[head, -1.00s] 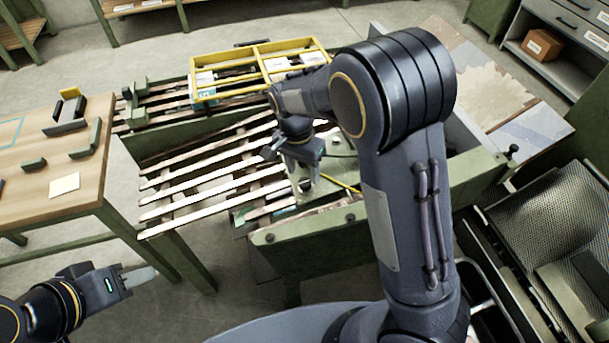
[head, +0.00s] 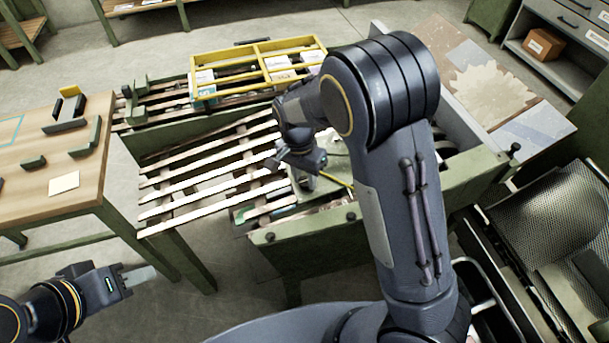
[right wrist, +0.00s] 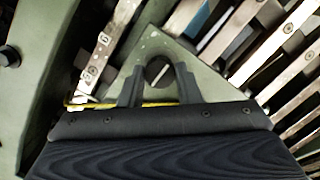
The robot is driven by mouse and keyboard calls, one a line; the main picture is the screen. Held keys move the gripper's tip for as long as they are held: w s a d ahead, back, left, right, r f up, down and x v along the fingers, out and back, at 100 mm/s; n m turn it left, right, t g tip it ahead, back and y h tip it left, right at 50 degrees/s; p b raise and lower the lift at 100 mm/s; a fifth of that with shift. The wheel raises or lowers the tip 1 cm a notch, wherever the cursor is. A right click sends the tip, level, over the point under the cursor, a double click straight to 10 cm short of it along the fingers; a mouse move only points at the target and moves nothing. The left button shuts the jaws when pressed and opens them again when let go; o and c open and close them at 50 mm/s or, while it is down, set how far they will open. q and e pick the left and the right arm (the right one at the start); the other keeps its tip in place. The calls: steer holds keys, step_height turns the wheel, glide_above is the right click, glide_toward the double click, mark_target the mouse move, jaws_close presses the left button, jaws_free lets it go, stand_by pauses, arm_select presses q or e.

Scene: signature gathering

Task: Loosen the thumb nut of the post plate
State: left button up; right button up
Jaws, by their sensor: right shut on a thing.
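The post plate (right wrist: 150,45) is a green, roughly triangular plate in the right wrist view. It also shows in the head view (head: 337,172), partly behind my right arm. The thumb nut (right wrist: 158,70) is a dark round piece with a light bar across it, low on the plate. My right gripper (right wrist: 158,88) has a finger on each side of the nut and is shut on it. In the head view my right gripper (head: 304,184) points down at the plate, and the nut is hidden. My left gripper (head: 140,277) is away at the lower left, its finger gap unclear.
A slatted rack (head: 205,175) lies left of the plate, with a yellow frame (head: 262,48) behind it. A wooden table (head: 30,190) with green blocks stands at the left. A yellow rod (right wrist: 150,104) passes close by the right fingers. Open floor surrounds my left gripper.

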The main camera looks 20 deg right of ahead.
steer(key=shift+r+n, duration=0.1)
steer(key=shift+n, duration=0.2)
steer(key=n+p, duration=0.1)
steer(key=n, duration=0.1)
steer(key=shift+n+p, duration=0.3)
steer(key=n+p, duration=0.1)
steer(key=n, duration=0.3)
steer(key=shift+a+n+h, duration=0.1)
steer(key=shift+n+h, duration=0.2)
steer(key=shift+h, duration=0.1)
steer(key=n+p, duration=0.1)
steer(key=n, duration=0.4)
steer(key=shift+a+h, duration=0.1)
steer(key=shift+h, duration=0.3)
steer(key=shift+n+h, duration=0.3)
steer(key=shift+n, duration=2.2)
steer(key=shift+p, duration=0.3)
steer(key=o, duration=1)
steer(key=shift+c, duration=0.2)
